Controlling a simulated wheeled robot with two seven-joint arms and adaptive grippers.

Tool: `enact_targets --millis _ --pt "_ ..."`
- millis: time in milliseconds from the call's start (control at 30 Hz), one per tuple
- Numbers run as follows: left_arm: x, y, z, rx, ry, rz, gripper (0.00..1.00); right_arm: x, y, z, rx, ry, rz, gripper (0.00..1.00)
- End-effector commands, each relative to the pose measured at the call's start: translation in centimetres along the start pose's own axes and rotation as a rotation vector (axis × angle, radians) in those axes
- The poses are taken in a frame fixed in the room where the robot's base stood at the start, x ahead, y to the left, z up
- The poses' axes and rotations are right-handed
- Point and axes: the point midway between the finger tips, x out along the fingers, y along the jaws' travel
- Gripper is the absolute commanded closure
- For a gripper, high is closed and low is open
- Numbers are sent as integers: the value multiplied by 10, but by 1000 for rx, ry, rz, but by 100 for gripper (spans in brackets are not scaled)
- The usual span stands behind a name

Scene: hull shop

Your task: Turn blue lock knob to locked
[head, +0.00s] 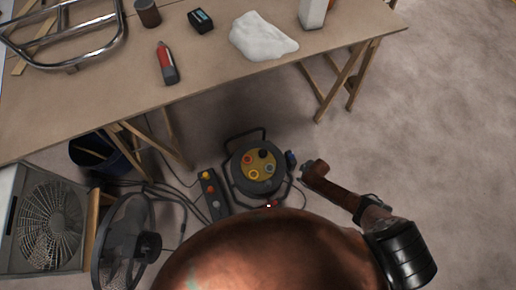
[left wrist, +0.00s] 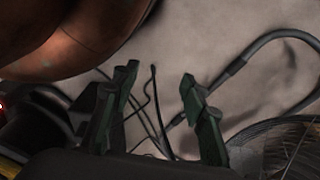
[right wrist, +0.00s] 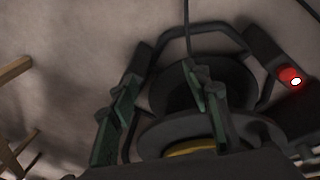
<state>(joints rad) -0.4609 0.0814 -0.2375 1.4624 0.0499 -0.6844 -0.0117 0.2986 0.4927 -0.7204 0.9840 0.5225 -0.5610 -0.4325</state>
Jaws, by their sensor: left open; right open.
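The cable reel (head: 236,174) stands on the floor below the table, its yellow face (head: 258,176) turned up with several coloured round parts. A small blue-grey round part (head: 270,168) there may be the blue lock knob; its setting is too small to read. My right gripper (head: 291,160) is just right of the reel. In the right wrist view its open, empty fingers (right wrist: 168,105) point toward the reel's edge, and the knob is not distinguishable. My left gripper (left wrist: 160,105) is open and empty over cables; I cannot make it out in the head view.
A control strip (head: 212,197) lies left of the reel, with cables around it. A fan (head: 122,245) and a box fan (head: 45,225) stand at lower left. The table (head: 210,110) with trestle legs (head: 340,85) is behind. Floor at right is clear.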

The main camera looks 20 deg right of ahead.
Motion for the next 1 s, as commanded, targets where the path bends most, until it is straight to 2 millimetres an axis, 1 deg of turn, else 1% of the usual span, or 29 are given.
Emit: enact_targets --millis 33,100,200,300,400,500,600,667,767,867,1000 --pt "8 6 -7 -7 3 13 60 21 24 -22 -99 0 -11 56" --pt "-2 12 -26 -13 18 28 60 26 50 -50 -227 -4 -34 56" --pt "-20 20 -49 -19 35 48 60 30 73 -74 -387 -26 -77 56" --pt "-39 27 -67 -24 49 66 60 32 88 -84 -516 -56 -123 56" --pt "-59 31 -80 -26 60 81 60 32 98 -85 -623 -90 -172 56" --pt "-76 34 -90 -28 69 92 60 30 104 -81 -695 -120 -214 56" --pt "-87 36 -96 -28 76 98 60 26 108 -79 -734 -136 -238 56" --pt "-90 38 -98 -28 83 101 60 26 108 -77 -745 -141 -247 56" --pt "-86 42 -103 -28 105 109 60 30 107 -75 -751 -144 -251 56" --pt "-74 48 -110 -31 144 125 60 42 105 -73 -749 -143 -251 56" --pt "-53 57 -123 -39 220 152 60 64 101 -68 -748 -144 -252 56"
